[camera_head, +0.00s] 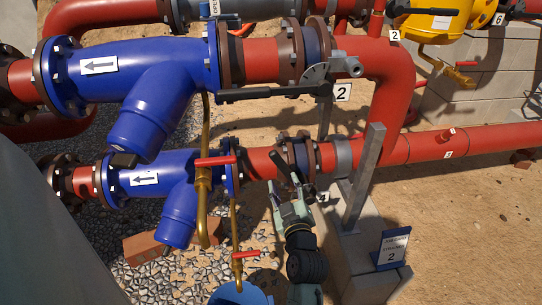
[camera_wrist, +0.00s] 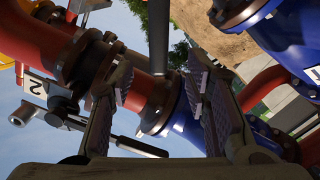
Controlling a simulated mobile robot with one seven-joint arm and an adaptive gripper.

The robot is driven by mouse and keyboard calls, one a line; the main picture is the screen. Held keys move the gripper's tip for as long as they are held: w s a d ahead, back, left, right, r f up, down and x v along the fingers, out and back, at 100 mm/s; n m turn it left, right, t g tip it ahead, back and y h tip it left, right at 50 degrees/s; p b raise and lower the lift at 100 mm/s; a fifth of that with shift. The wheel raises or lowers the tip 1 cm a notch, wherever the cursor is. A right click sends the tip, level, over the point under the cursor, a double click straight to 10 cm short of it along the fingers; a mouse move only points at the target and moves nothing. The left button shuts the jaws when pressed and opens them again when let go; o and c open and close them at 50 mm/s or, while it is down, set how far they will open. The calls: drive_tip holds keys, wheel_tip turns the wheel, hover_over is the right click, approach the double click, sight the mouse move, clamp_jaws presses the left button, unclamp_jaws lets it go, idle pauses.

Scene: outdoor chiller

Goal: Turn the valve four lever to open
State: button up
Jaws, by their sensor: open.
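The valve four lever (camera_head: 281,167) looks like a short dark bar at the flanges of the lower red pipe in the head view, just beyond my gripper. The "4" tag (camera_head: 323,196) is to its right, partly hidden. My gripper (camera_head: 287,190) is open, its fingers spread near the lever; whether they touch it I cannot tell. In the wrist view my gripper (camera_wrist: 165,90) shows two ridged finger pads with a gap between them. A dark grey bar (camera_wrist: 170,88) shows in that gap, possibly the lever; its depth is unclear.
A grey steel post (camera_head: 363,180) stands right of my gripper. A blue strainer body (camera_head: 178,210) and a brass pipe with a red handle (camera_head: 215,161) are to the left.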

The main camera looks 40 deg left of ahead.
sight(279, 164)
drive_tip(key=p+x, duration=0.3)
drive_tip(key=x, duration=0.7)
drive_tip(key=shift+w+a, duration=0.1)
drive_tip(key=shift+w, duration=0.15)
drive_tip(key=shift+c, duration=0.5)
clamp_jaws()
